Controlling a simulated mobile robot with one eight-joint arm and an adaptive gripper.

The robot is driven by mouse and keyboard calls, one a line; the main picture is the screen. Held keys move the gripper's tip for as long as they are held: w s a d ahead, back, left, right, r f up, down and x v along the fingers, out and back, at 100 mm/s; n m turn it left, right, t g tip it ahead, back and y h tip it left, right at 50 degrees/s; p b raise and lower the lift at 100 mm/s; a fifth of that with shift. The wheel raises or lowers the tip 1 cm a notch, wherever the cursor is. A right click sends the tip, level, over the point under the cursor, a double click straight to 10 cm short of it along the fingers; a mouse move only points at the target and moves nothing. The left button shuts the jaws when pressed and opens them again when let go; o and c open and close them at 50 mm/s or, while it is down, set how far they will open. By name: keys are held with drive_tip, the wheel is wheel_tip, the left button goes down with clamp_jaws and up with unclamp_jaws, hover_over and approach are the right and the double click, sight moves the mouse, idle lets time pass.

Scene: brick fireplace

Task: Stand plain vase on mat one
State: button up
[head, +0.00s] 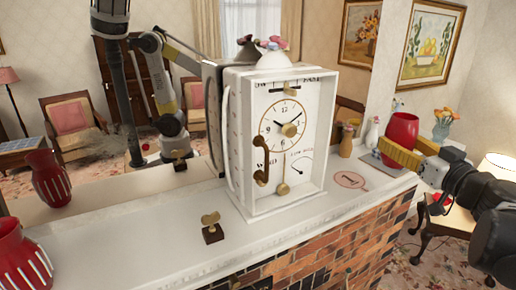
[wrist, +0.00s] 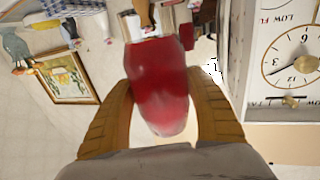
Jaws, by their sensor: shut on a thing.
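The plain red vase (head: 402,130) is upright between the yellow fingers of my gripper (head: 400,153), at the right end of the mantel. In the wrist view the vase (wrist: 158,92) fills the space between both fingers (wrist: 160,105), and the gripper is shut on it. The round mat marked 1 (head: 350,180) lies bare on the mantel, right of the clock. The vase is above and to the right of this mat, apart from it. The fingers hide part of the vase's lower half in the head view.
A large white clock (head: 280,135) stands close left of the mat. A grey square mat (head: 378,160) lies partly behind my gripper. A striped red vase (head: 22,262) and a brass key-like piece (head: 212,228) stand at left. A mirror backs the mantel.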

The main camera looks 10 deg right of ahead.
drive_tip(key=shift+w+a+f+b, duration=0.7)
drive_tip(key=shift+w+a+f, duration=0.1)
drive_tip(key=shift+w+f, duration=1)
drive_tip(key=shift+w+a+f+b, duration=0.7)
drive_tip(key=shift+w+a+f, duration=0.15)
drive_tip(key=shift+w+f, duration=0.95)
drive_tip(key=shift+w+a+f+b, duration=0.75)
drive_tip(key=shift+w+f, duration=0.9)
drive_tip(key=shift+f, duration=0.25)
drive_tip(key=shift+f, duration=0.1)
drive_tip(key=o, duration=1.4)
